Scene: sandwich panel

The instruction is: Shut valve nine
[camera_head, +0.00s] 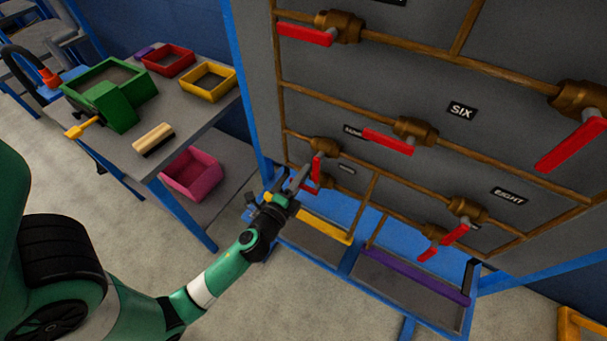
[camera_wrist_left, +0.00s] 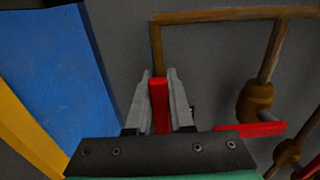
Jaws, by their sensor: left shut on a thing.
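My left gripper (camera_head: 297,181) reaches the lower left of the grey valve panel (camera_head: 400,70). In the left wrist view its two fingers (camera_wrist_left: 159,80) are shut on a red valve handle (camera_wrist_left: 159,108), one finger on each side. In the head view a red handle (camera_head: 318,164) hangs beside the fingers, under a brass valve body (camera_head: 325,146) on the lower pipe. The small label near this valve is too small to read, so I cannot tell whether it is valve nine. My right gripper is not in view.
Other red-handled valves sit near the labels SIX (camera_head: 462,111) and EIGHT (camera_head: 509,196). Another red handle (camera_wrist_left: 252,130) is right of my fingers in the wrist view. A yellow-edged tray (camera_head: 325,229) lies below the panel. A table with bins (camera_head: 170,62) stands left.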

